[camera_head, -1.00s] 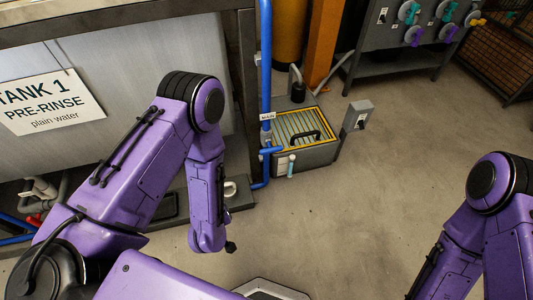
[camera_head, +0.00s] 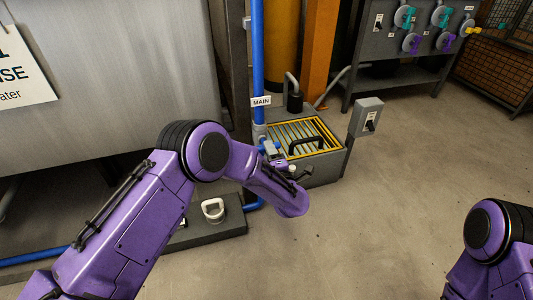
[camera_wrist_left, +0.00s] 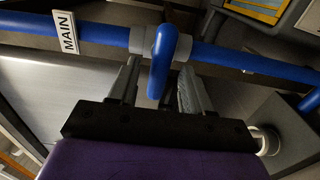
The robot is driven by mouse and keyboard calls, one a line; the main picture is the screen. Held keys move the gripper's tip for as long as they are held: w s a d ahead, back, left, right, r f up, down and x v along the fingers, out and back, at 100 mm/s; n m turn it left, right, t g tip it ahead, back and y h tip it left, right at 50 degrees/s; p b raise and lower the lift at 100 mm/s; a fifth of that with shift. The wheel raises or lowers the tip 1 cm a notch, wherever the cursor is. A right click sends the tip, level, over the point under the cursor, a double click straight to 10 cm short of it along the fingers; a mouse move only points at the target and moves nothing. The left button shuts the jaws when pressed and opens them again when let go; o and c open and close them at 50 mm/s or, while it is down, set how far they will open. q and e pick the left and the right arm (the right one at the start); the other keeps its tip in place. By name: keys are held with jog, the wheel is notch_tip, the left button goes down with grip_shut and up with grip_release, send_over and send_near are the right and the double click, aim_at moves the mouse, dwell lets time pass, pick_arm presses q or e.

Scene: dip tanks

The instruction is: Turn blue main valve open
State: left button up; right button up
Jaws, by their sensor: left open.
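The blue main valve's handle (camera_wrist_left: 161,62) stands out from a grey collar on the blue pipe (camera_wrist_left: 215,55) in the left wrist view. A white MAIN tag (camera_wrist_left: 67,32) hangs on that pipe; the tag also shows in the head view (camera_head: 261,102). My left gripper (camera_head: 271,150) is at the pipe just below the tag. In the left wrist view its two grey fingers stand open, one on each side of the handle, with visible gaps. The handle is mostly hidden by my gripper in the head view. My right gripper is out of view.
A grey box with a yellow-edged grate (camera_head: 305,135) and black handle sits right beside the pipe. A grey switch post (camera_head: 366,117) stands to its right. The metal tank (camera_head: 120,80) is at left. A valve panel (camera_head: 415,30) stands at the back. The floor at right is clear.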

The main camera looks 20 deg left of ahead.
pick_arm(q)
jog(key=x, duration=0.3)
jog(key=shift+w+b, duration=0.1)
jog(key=shift+b, duration=0.25)
jog(key=shift+c, duration=0.3)
grip_shut()
